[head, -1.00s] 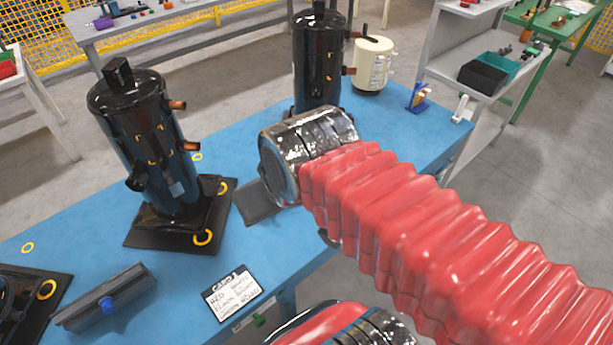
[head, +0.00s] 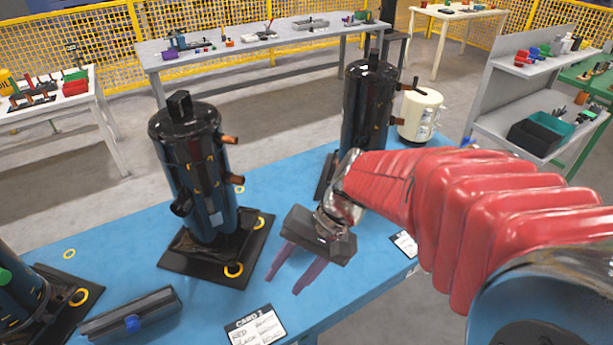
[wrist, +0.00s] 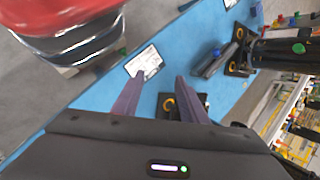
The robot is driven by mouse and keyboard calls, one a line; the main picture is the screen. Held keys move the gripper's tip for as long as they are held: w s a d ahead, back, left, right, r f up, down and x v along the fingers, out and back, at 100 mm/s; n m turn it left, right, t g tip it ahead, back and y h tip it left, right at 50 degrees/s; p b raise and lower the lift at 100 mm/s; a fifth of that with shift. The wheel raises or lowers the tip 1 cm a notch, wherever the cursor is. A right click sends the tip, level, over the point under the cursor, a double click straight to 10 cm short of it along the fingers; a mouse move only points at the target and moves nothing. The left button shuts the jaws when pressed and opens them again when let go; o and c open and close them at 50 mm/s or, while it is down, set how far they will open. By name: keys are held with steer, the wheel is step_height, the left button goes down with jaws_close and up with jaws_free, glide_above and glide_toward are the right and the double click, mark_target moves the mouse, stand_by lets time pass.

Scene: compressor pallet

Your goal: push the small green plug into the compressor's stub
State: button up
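My gripper (head: 284,284) hangs over the blue table, its two purple fingers spread with nothing between them. It also shows open in the wrist view (wrist: 158,82). A black compressor (head: 196,165) stands upright to its left, with two copper stubs (head: 230,140) on its right side and a dark stub (head: 180,208) low on its left. A second black compressor (head: 368,110) stands behind the gripper. A third compressor (head: 18,300) is cut by the left edge and carries a green piece (head: 4,277); I cannot tell whether this is the small green plug.
A grey box with a blue knob (head: 132,323) and a written card (head: 256,325) lie near the table's front. A cream canister (head: 418,115) stands at the far right. Other benches and yellow fencing are behind. Bare blue table (head: 200,300) lies between compressor and card.

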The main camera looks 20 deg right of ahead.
steer(key=w+d+f+m+t+y, duration=0.7)
steer(key=w+d+m+t, duration=0.15)
steer(key=w+m, duration=0.5)
steer(key=d+f+m+t+h, duration=0.3)
steer(key=d+f+m, duration=0.1)
steer(key=d, duration=0.3)
steer(key=s+d+f+m+t+h, duration=0.1)
steer(key=d+f+m+t+h, duration=0.1)
steer(key=d+f+m+h, duration=0.2)
steer(key=d+f+m+t+h, duration=0.3)
steer(key=d+f+m, duration=0.3)
steer(key=d, duration=0.3)
steer(key=shift+s+d+f+t+h, duration=0.3)
steer(key=shift+d+f+t, duration=0.05)
steer(key=shift+d+f, duration=0.05)
steer(key=shift+w, duration=0.15)
steer(key=shift+w+a, duration=0.2)
steer(key=shift+w, duration=1.25)
steer(key=shift+w+a, duration=0.25)
steer(key=shift+w, duration=1.2)
steer(key=shift+w+a, duration=0.2)
steer(key=shift+w, duration=1.25)
jaws_close()
